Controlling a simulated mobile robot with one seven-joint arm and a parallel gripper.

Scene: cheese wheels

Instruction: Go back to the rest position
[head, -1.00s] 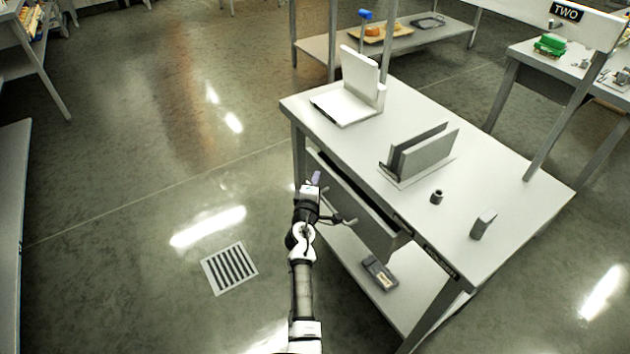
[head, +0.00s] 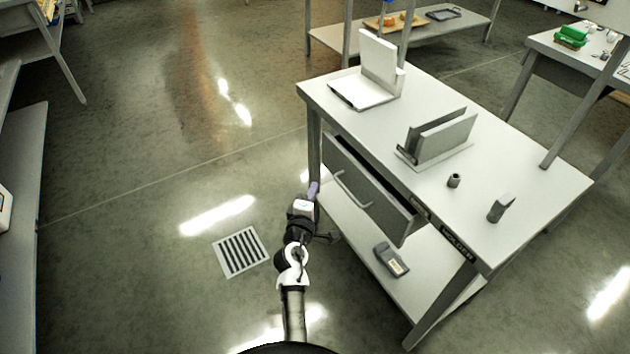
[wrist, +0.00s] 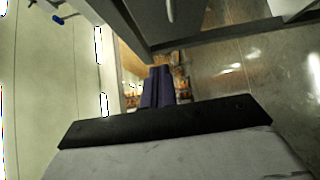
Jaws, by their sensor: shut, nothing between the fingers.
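My gripper (head: 314,190) is in front of the white workbench (head: 420,195), left of its drawer (head: 368,190). The drawer is pulled partly out and its bar handle shows on the front. My gripper is apart from the handle in the head view. In the wrist view the two purple fingers (wrist: 158,87) are together with nothing between them. The inside of the drawer is mostly hidden.
A grey device (head: 391,260) lies on the lower shelf.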

